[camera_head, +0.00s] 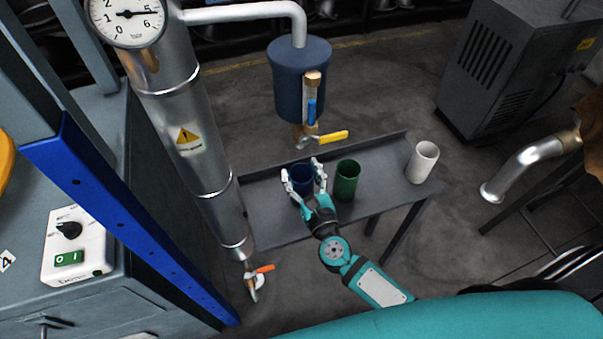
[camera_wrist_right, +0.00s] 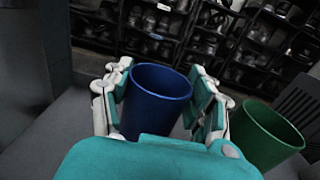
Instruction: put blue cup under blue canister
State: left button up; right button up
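The blue cup (camera_head: 302,174) stands upright, at or just above the grey bench, below the blue canister (camera_head: 290,85). In the right wrist view the cup (camera_wrist_right: 156,97) is between the two fingers, its open top showing. My right gripper (camera_head: 304,176) has one finger on each side of the cup. The fingers are close to its wall, but I cannot tell whether both press on it. The canister hangs from a pipe and has a brass outlet with a yellow-handled valve (camera_head: 327,137). My left gripper is not in view.
A green cup (camera_head: 347,181) stands just right of my right gripper, and it also shows in the right wrist view (camera_wrist_right: 262,135). A white cup (camera_head: 422,162) stands at the bench's right end. The grey bench (camera_head: 385,192) is bare between them. A thick metal pipe (camera_head: 205,150) rises at left.

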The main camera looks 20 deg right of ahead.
jog(key=o, duration=0.3)
jog(key=shift+r, duration=0.15)
jog(key=s+b, duration=0.2)
jog(key=s, duration=1)
jog(key=shift+d, duration=0.2)
